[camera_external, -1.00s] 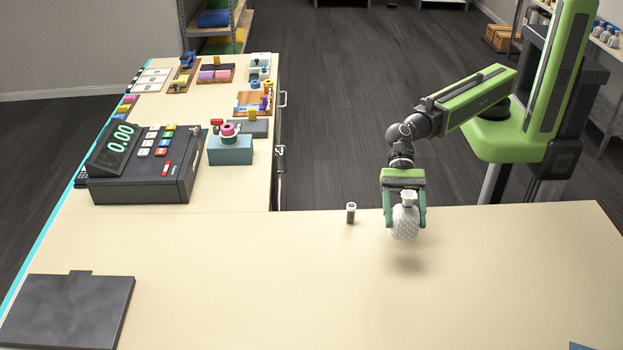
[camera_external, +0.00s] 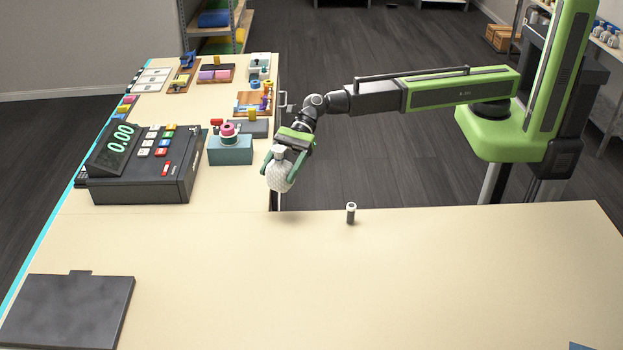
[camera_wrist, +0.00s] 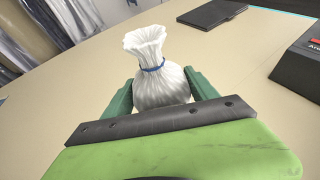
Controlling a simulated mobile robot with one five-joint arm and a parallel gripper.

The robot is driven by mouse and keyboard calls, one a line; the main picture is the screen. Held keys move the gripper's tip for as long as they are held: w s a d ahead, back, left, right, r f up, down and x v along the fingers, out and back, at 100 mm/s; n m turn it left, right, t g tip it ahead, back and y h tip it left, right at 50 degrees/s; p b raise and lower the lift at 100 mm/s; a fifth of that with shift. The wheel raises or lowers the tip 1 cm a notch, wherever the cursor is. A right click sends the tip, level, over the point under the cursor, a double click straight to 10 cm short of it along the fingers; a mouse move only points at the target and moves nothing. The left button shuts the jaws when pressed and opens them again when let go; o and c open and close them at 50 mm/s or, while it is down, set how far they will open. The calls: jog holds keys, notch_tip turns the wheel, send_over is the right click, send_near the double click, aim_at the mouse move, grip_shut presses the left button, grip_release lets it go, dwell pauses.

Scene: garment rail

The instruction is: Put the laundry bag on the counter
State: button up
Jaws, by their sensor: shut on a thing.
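The laundry bag (camera_external: 280,177) is white, with a gathered neck and a blue tie that shows in the wrist view (camera_wrist: 155,68). My gripper (camera_external: 286,166) is shut on it, with one green finger on either side of the bag. In the external view the bag hangs tilted near the inner corner of the counter (camera_external: 240,270). It appears held above the surface; its exact height is hard to tell.
A cash register (camera_external: 145,165) stands on the left counter, with a teal block (camera_external: 231,150) bearing a pink item beside it. A small grey cylinder (camera_external: 351,213) stands near the counter's back edge. A dark flat plate (camera_external: 68,312) lies front left.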

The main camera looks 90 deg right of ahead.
jog(key=w+d+m+t+h, duration=0.1)
jog(key=w+d, duration=0.3)
jog(key=d, duration=0.7)
jog(key=w+d+m+t+h, duration=0.1)
jog(key=w+d, duration=0.4)
jog(key=d, duration=0.6)
jog(key=shift+d+m+t, duration=0.25)
jog(key=shift+m+t, duration=0.25)
jog(key=shift+m, duration=0.1)
